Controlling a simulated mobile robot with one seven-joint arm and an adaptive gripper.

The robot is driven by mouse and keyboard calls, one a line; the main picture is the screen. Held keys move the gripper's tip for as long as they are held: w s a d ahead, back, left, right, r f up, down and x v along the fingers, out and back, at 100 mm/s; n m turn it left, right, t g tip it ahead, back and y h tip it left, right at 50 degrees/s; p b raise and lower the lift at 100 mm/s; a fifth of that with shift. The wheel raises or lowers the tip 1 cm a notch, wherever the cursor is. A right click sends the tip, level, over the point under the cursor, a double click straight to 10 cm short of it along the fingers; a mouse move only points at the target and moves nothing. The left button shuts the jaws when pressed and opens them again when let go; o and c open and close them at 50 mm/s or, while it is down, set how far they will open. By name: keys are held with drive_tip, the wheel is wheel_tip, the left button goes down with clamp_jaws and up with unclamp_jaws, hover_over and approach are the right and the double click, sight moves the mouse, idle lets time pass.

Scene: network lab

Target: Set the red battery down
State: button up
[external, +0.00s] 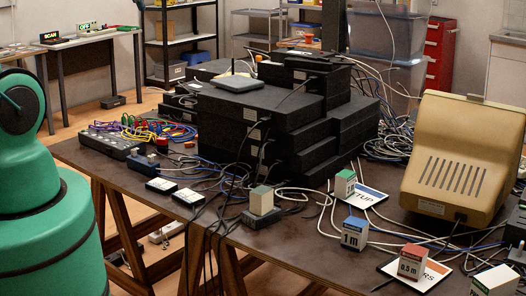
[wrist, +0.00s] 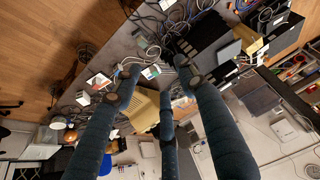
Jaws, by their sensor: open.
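No thing clearly recognisable as a red battery shows. A white block with a red top, marked 0.5 m (external: 411,262), stands on a white card with orange lettering (external: 435,273) at the right front of the table in the external view. My gripper (wrist: 157,72) shows only in the wrist view. Its dark blue fingers are spread apart with nothing between them, high above the table. In that view a small white card with red and green marks (wrist: 151,71) lies beyond the fingertips. The small things there are too small to name surely.
A block marked 1 m (external: 354,234) and a green-topped block (external: 345,184) stand near the red-topped one. A tan monitor (external: 462,155) stands to the right. Stacked black boxes (external: 290,115) fill the table's middle. Cables run across the brown tabletop (external: 310,262).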

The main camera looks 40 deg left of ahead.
drive_tip(key=s, duration=0.1)
drive_tip(key=s+d+f, duration=0.1)
drive_tip(key=s, duration=0.1)
drive_tip(key=s+f, duration=0.1)
drive_tip(key=s, duration=0.1)
drive_tip(key=shift+s+d, duration=0.2)
drive_tip(key=shift+d, duration=0.15)
drive_tip(key=shift+f, duration=0.1)
wheel_tip(320, 180, down, 4)
drive_tip(key=b, duration=0.4)
idle(1.1)
